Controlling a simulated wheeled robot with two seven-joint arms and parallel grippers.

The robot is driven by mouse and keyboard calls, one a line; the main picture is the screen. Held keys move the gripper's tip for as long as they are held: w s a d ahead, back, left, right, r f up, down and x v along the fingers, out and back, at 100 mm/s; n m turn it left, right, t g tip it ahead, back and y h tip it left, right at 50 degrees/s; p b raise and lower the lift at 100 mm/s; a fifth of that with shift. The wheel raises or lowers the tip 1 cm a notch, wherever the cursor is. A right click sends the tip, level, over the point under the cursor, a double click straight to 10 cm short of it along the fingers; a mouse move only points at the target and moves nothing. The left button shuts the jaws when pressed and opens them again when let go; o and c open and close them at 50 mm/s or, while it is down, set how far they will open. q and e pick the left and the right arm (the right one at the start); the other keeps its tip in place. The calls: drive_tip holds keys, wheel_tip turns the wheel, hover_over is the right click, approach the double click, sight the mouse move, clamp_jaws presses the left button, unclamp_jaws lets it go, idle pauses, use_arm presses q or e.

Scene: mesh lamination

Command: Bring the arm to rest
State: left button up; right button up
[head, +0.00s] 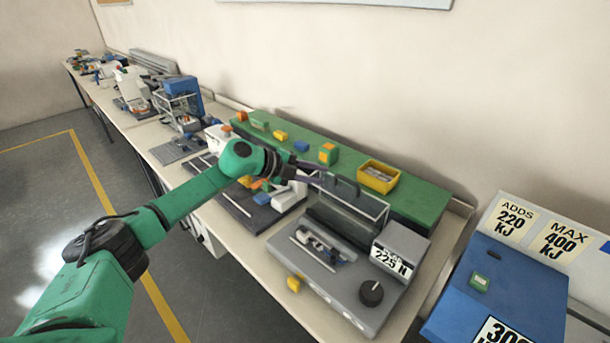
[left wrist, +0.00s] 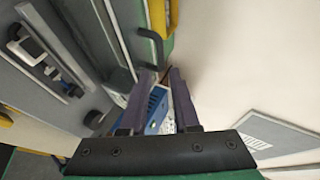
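My left arm comes in from the left in the head view and reaches over the bench. My left gripper (head: 318,174) has dark purple fingers and hangs beside the clear guard frame of the grey machine. The left wrist view shows the two fingers (left wrist: 163,75) apart, with a gap between them. A blue and white thing shows through that gap; it looks to lie beyond the fingers, not held. The grey machine (head: 325,298) has a black knob, a label reading 225 N and a small clamp on top. My right gripper is in neither view.
A green board (head: 415,198) with a yellow bin (head: 378,177) and several small coloured blocks runs along the wall. More equipment fills the bench to the far left. A blue machine (head: 515,290) stands at the right. Grey floor with a yellow line is open at left.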

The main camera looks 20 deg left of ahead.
use_arm(q)
drive_tip(key=v, duration=0.3)
drive_tip(key=shift+s+a+r+b, duration=0.2)
drive_tip(key=shift+s+b, duration=0.1)
